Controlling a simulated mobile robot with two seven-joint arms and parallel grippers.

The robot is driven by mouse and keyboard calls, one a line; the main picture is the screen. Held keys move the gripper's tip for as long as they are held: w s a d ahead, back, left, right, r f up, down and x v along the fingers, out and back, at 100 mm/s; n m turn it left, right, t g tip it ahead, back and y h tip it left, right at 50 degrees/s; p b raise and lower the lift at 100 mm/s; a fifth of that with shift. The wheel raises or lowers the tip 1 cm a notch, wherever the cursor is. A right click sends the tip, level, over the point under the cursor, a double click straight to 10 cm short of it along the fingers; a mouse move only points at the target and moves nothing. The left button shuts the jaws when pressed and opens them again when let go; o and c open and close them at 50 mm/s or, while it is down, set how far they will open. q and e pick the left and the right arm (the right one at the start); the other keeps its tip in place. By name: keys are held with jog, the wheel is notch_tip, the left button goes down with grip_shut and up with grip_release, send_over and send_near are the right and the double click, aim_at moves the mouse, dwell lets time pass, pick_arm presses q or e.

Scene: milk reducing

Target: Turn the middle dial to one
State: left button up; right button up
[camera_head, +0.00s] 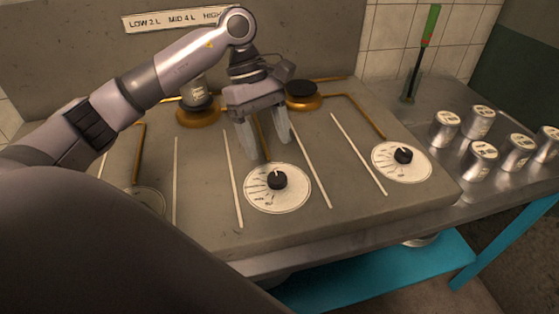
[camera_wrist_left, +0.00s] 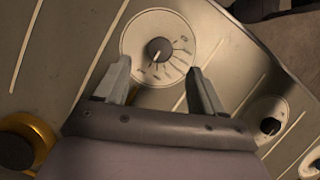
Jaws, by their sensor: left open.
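The middle dial (camera_head: 277,187) is a round white plate with printed marks and a black knob, set on the grey stove top. My left gripper (camera_head: 264,148) is open and empty. Its two fingers hang just behind the middle dial in the head view, apart from the knob. In the left wrist view the middle dial (camera_wrist_left: 158,48) lies ahead of the open fingers (camera_wrist_left: 160,85), with its whole knob visible. I cannot read the marks clearly enough to tell the setting. My right gripper is not in view.
Another dial (camera_head: 402,161) is at the right, and a third (camera_head: 146,201) is partly hidden by my arm at the left. Raised pale strips divide the stove top. Burners (camera_head: 303,94) stand behind. Several metal cans (camera_head: 479,160) stand on the right counter.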

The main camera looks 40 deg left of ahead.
aim_at(276, 176)
pick_arm(q)
jog(key=x, duration=0.6)
jog(key=shift+f, duration=0.45)
jog(key=c, duration=1.1)
